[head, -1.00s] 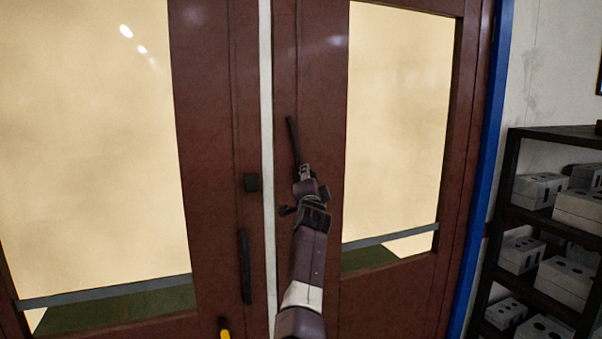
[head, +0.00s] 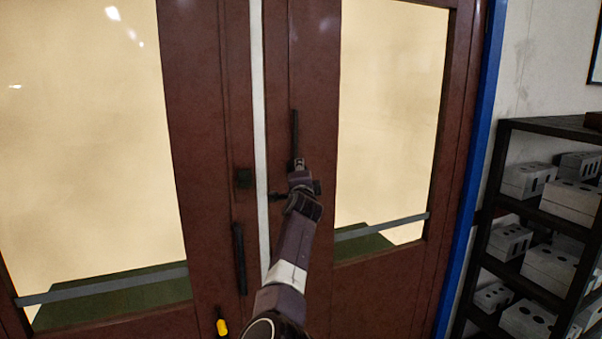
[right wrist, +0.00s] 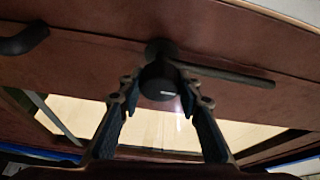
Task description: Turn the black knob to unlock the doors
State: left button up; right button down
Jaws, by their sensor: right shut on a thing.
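The black knob (right wrist: 158,85) shows in the right wrist view as a round dark end on the brown door, with a thin dark bar (right wrist: 230,74) running to the right from beside it. My right gripper (right wrist: 160,92) has one finger on each side of the knob and is shut on it. In the head view my right gripper (head: 298,168) is at the right door (head: 312,60), just right of the pale strip between the doors, and hides the knob. A black bar (head: 295,130) stands nearly upright above it. The left door (head: 205,110) is brown too. My left gripper is out of view.
The left door has a black block (head: 243,178) and a long black handle (head: 240,258). A small yellow-and-black thing (head: 222,325) is low on it. A dark shelf (head: 545,126) with grey blocks stands at the right.

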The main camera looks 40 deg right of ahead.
jog(key=c, duration=1.4)
grip_release()
jog(key=v, duration=1.2)
jog(key=shift+w, duration=0.1)
